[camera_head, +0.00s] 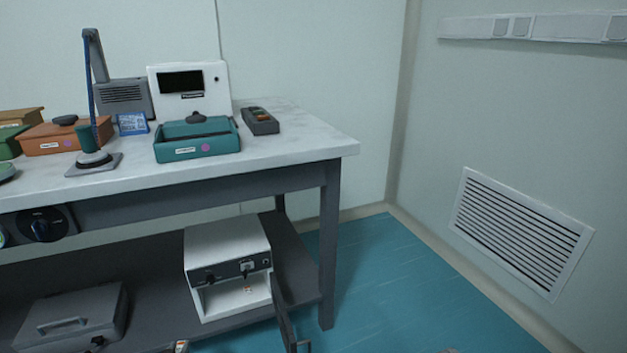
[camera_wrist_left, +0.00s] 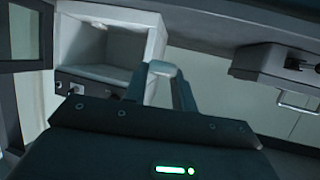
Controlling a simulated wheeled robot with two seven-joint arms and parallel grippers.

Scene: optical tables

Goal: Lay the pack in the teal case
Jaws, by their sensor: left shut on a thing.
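The teal case (camera_head: 197,150) stands on the table top, with a label and a pink dot on its front. A teal lid with a dark knob (camera_head: 196,118) sits over its back part, and a dark gap shows along the front. My left gripper (camera_head: 178,346) is at the bottom edge of the head view, low in front of the lower shelf. In the left wrist view its fingers (camera_wrist_left: 162,72) are shut on a small pale thing, which I take to be the pack (camera_wrist_left: 163,67). Most of it is hidden. My right gripper is not recognisable in view.
A white cabinet (camera_head: 228,250) stands on the lower shelf, its dark door (camera_head: 286,318) swung open. A grey case (camera_head: 75,312) lies left of it. A lamp stand (camera_head: 93,162), an orange case (camera_head: 63,138) and a dark device (camera_head: 260,121) flank the teal case. The table's right end is clear.

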